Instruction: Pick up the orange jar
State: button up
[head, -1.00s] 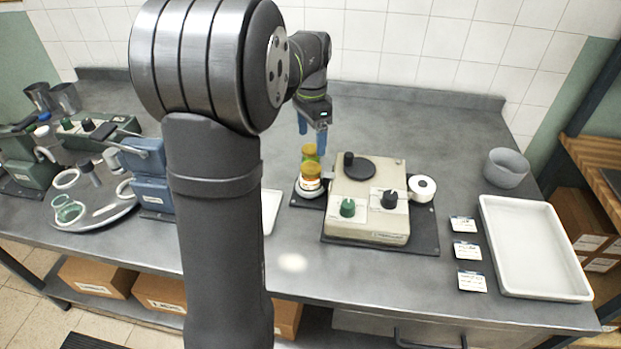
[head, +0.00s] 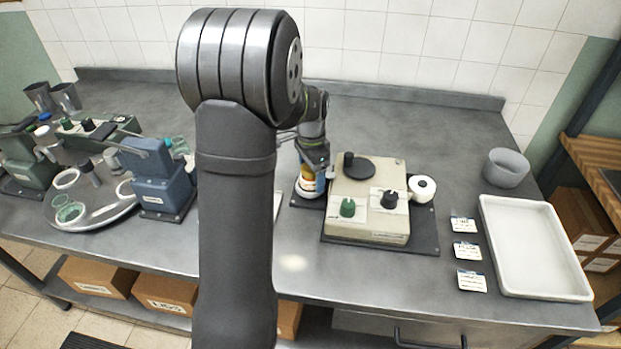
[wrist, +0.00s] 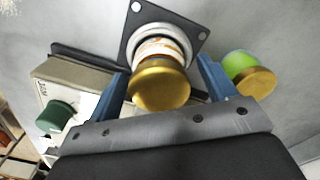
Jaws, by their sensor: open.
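The orange jar (head: 306,170) stands on a small round white stand on a dark base plate, left of the beige machine. In the wrist view the jar (wrist: 158,88) shows a gold lid and a pale label, and it lies between my two blue fingers. My gripper (wrist: 161,78) is open around it, with a gap at each side. In the head view my gripper (head: 314,172) is low over the jar and partly hides it. A green jar (wrist: 240,62) with a gold lid is just outside the right finger in the wrist view.
The beige machine (head: 367,215), with green and black knobs, stands close to the right. A blue device (head: 160,180) and round tray are left.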

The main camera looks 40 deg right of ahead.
jog(key=c, duration=1.2)
jog(key=shift+r, duration=0.1)
